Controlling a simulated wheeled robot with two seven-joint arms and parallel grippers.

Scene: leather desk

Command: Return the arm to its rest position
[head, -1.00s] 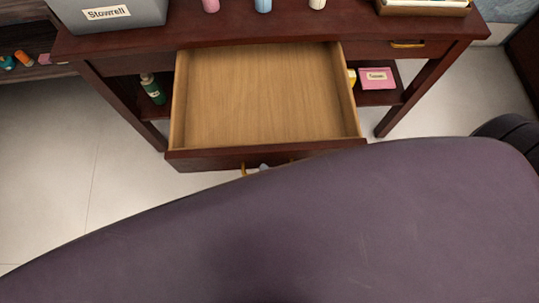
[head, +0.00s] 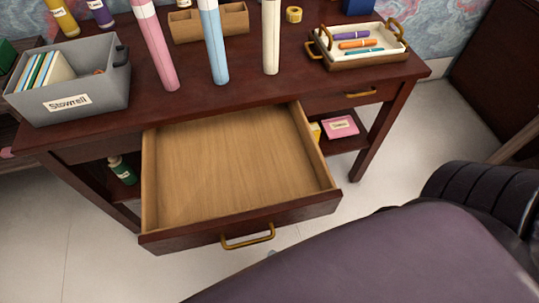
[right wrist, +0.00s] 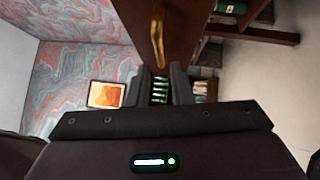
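My right arm (head: 380,255) fills the lower right of the head view and hides nearly all of my right gripper. Only a small grey bit shows by the arm's edge, just below the drawer handle (head: 248,237). In the right wrist view the fingers of my right gripper (right wrist: 160,88) are apart with nothing between them. The brass handle (right wrist: 158,38) shows beyond the fingertips, apart from them. My left gripper is not in view.
The desk's wooden drawer (head: 225,170) stands pulled out and empty. On the desk (head: 270,110) are a grey bin (head: 105,92), several upright tubes and a tray (head: 365,60) of pens. A pink box (head: 340,126) lies on the shelf below. Pale floor is clear at right.

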